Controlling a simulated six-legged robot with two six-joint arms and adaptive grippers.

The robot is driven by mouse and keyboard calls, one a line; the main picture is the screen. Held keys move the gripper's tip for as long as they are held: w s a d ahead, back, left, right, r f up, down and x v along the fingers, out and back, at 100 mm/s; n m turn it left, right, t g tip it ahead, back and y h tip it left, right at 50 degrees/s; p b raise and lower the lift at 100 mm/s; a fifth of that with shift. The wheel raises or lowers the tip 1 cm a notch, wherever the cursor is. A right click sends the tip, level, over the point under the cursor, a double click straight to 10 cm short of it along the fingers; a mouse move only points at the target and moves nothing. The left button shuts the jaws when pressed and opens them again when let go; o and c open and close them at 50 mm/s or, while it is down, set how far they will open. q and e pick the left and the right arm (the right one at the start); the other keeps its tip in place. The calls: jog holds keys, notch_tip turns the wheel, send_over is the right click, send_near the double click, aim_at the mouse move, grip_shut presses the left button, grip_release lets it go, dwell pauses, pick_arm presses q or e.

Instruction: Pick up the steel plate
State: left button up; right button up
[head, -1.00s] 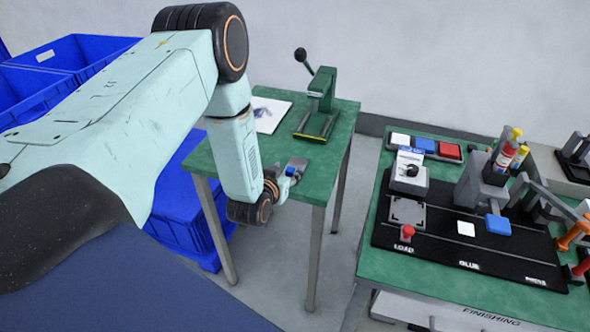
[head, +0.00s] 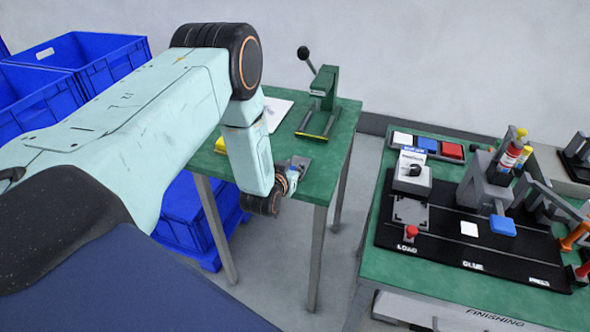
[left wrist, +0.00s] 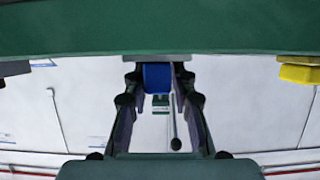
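The steel plate (head: 301,161) appears as a small grey flat piece on the green table near its front edge. A blue block (head: 293,172) stands at the plate, partly covered by my gripper. My left gripper (head: 289,176) is at the table's front edge, right at the plate. In the left wrist view, my left gripper's fingers (left wrist: 158,85) stand apart on either side of the blue block (left wrist: 157,76), with narrow gaps visible. The plate's grey edge (left wrist: 157,58) shows just above it in that picture. My right gripper is not in view.
A green lever press (head: 322,100) and white paper (head: 275,110) are on the same table (head: 318,180), with a yellow object (head: 220,145) to the left. Blue crates (head: 188,205) stand at the left. A finishing bench (head: 380,262) with fixtures stands right, across a floor gap.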

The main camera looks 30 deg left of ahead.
pick_arm(q)
jog(key=shift+d+r, duration=0.15)
grip_shut()
